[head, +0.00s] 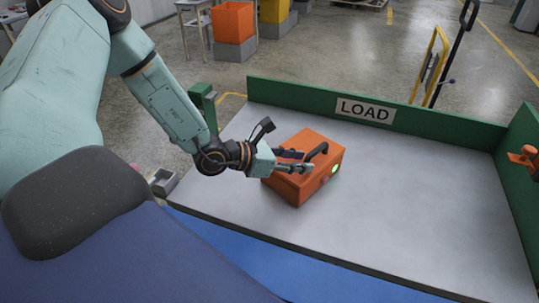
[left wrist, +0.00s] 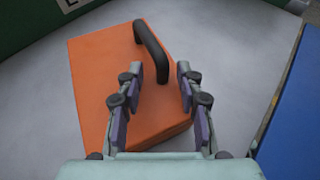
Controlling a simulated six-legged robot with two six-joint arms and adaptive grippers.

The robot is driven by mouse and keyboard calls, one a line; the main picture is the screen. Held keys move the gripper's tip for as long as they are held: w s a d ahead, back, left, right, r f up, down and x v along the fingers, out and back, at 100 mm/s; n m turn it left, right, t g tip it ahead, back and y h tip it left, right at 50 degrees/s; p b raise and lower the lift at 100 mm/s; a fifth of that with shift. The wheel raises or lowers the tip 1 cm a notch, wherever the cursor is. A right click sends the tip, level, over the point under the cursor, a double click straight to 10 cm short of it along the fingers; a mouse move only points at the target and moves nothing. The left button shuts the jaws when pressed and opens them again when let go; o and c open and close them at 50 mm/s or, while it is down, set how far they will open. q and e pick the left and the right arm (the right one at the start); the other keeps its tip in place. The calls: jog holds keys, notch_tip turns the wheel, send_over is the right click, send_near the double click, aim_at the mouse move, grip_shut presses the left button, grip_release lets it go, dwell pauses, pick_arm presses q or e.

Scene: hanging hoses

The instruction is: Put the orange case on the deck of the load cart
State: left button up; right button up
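The orange case (head: 308,188) with a black handle (head: 318,151) sits on the grey deck (head: 410,215) of the cart marked LOAD, inside its green walls. A small green light shows on its right end. My left gripper (head: 303,161) is just above the case, close to the handle. In the left wrist view the fingers (left wrist: 159,70) are spread apart, with the near end of the handle (left wrist: 152,48) showing between their tips. They do not grip it. The case (left wrist: 98,85) also fills the middle of that view. My right gripper is not in view.
A green wall with the LOAD sign (head: 365,110) closes the deck's far side, and another green wall (head: 515,190) its right side. An orange fitting (head: 524,158) is at that wall. The deck is bare right of the case. An orange bin (head: 233,22) stands behind.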

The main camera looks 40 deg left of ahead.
pick_arm(q)
jog(key=p+v, duration=0.1)
jog(key=v, duration=0.2)
jog(key=shift+r, duration=0.15)
jog(key=shift+s+a+r+p, duration=0.3)
jog(key=shift+s+p, duration=0.25)
jog(key=shift+p, duration=0.25)
jog(key=p+v, duration=0.7)
jog(key=s+d+f+m+g, duration=0.2)
jog(key=s+m+g, duration=0.1)
jog(key=s+d+f+m+g, duration=0.3)
jog(key=s, duration=0.1)
jog(key=s+d+f+m+g, duration=0.2)
jog(key=s+d+m+g, duration=0.1)
jog(key=s, duration=0.1)
jog(key=shift+f, duration=0.35)
jog(key=s+m+g, duration=0.1)
jog(key=s+f+m+g+y, duration=0.1)
jog(key=s+m, duration=0.1)
jog(key=s+f+m+y, duration=0.1)
jog(key=s, duration=0.1)
jog(key=shift+s+a+f+m+g, duration=0.1)
jog(key=shift+s+f+m+g, duration=0.15)
jog(key=shift+m+g, duration=0.15)
jog(key=s+d+f+m+y, duration=0.2)
jog(key=s+m+y, duration=0.3)
jog(key=m, duration=1)
jog(key=shift+s+d+m+t, duration=0.3)
jog(key=shift+s+d, duration=0.05)
jog(key=shift+s, duration=0.8)
